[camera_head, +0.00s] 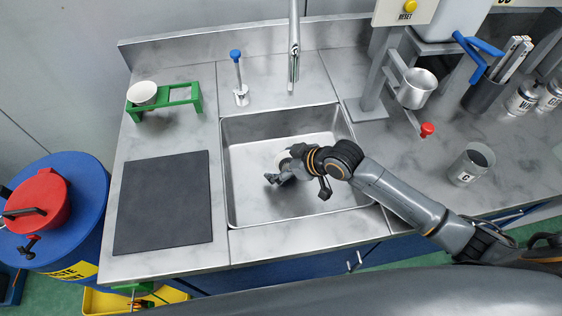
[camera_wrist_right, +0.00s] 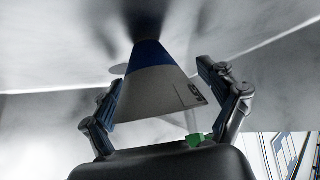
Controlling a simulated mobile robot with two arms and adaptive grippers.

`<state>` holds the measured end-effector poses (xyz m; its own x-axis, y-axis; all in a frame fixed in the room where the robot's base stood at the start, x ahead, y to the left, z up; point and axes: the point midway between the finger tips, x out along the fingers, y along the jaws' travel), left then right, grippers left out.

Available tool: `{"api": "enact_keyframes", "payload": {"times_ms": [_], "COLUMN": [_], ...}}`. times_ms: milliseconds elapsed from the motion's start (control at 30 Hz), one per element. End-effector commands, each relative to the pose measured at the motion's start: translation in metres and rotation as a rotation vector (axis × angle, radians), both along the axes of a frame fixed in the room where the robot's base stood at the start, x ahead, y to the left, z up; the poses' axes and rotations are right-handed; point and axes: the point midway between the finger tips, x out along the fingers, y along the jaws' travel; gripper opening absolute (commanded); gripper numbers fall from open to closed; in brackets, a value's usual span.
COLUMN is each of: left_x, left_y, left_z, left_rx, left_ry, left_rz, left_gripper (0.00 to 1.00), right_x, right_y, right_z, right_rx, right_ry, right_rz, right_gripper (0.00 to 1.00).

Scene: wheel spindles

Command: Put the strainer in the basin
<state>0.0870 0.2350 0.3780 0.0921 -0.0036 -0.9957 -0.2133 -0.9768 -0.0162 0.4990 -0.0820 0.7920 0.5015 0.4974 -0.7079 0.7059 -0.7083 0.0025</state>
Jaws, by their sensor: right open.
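The steel basin (camera_head: 240,205) is set in the counter in the head view. My right gripper (camera_head: 274,176) is inside it, fingers pointing left. A pale piece (camera_head: 284,159) shows beside the gripper there, mostly hidden by it. In the right wrist view a cone-shaped grey-white piece (camera_wrist_right: 150,95) with a blue band and a small label stands between the open fingers of my right gripper (camera_wrist_right: 165,95). It looks like the strainer, but I cannot be sure. Its contact with the basin floor is unclear. My left gripper is not in view.
A green rack (camera_head: 184,97) holding a white cup (camera_head: 142,93) stands left of the basin, behind a dark mat (camera_head: 164,204). A faucet (camera_head: 294,45) and blue-topped dispenser (camera_head: 238,75) are behind. A grey beaker (camera_head: 471,164) and a stand (camera_head: 372,80) are right.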

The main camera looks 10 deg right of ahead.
Motion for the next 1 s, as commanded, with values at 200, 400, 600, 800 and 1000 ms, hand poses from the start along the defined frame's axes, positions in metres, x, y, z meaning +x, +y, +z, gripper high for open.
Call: {"api": "enact_keyframes", "payload": {"times_ms": [200,400,600,800,1000], "left_x": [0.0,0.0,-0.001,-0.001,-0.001], "left_y": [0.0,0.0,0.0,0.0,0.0], "left_z": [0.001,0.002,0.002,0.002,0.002], "left_rx": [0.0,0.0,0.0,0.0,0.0], "left_ry": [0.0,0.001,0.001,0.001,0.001], "left_rz": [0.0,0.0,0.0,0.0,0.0], "left_gripper": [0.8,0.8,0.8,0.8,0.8], "right_x": [0.0,-0.015,-0.037,-0.053,-0.06], "right_y": [0.0,-0.015,-0.038,-0.054,-0.059], "right_z": [0.004,0.023,0.054,0.078,0.087], "right_rx": [0.0,-0.002,-0.003,-0.003,0.0], "right_ry": [-0.001,-0.001,-0.001,0.0,0.001], "right_rz": [0.001,0.001,0.0,-0.001,0.001], "right_gripper": [0.85,0.85,0.85,0.85,0.85]}}
